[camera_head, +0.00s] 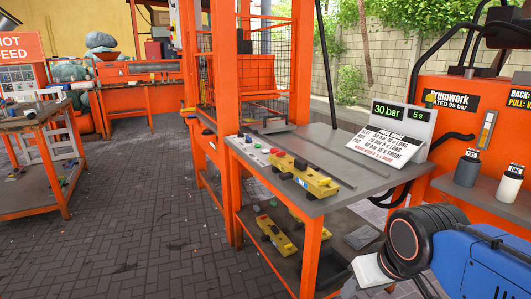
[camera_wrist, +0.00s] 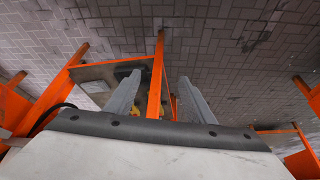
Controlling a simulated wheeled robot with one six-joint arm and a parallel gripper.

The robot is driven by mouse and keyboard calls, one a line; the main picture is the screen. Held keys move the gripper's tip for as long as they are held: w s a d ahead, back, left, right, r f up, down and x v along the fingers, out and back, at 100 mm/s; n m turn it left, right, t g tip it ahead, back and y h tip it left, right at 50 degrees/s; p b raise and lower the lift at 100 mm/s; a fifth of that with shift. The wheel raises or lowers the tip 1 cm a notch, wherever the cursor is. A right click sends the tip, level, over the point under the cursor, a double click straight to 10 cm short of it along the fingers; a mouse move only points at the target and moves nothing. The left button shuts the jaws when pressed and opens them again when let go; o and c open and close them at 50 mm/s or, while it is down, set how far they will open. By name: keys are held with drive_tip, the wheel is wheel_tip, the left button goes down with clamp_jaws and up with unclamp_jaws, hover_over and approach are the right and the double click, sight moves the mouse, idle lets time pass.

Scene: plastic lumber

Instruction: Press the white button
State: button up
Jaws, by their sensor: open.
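A row of small buttons sits on the left front part of the grey bench top (camera_head: 330,138) in the head view. The small pale one, which looks like the white button (camera_head: 248,140), is near the row's far end, with green and red ones nearby. The button is not identifiable in the wrist view.
A display reading 30 bar and 5 s (camera_head: 402,122) stands at the bench's right, with an instruction sign. An orange frame with a mesh cage rises behind. Brick floor at the left is mostly open.

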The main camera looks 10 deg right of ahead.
clamp_jaws()
idle(1.5)
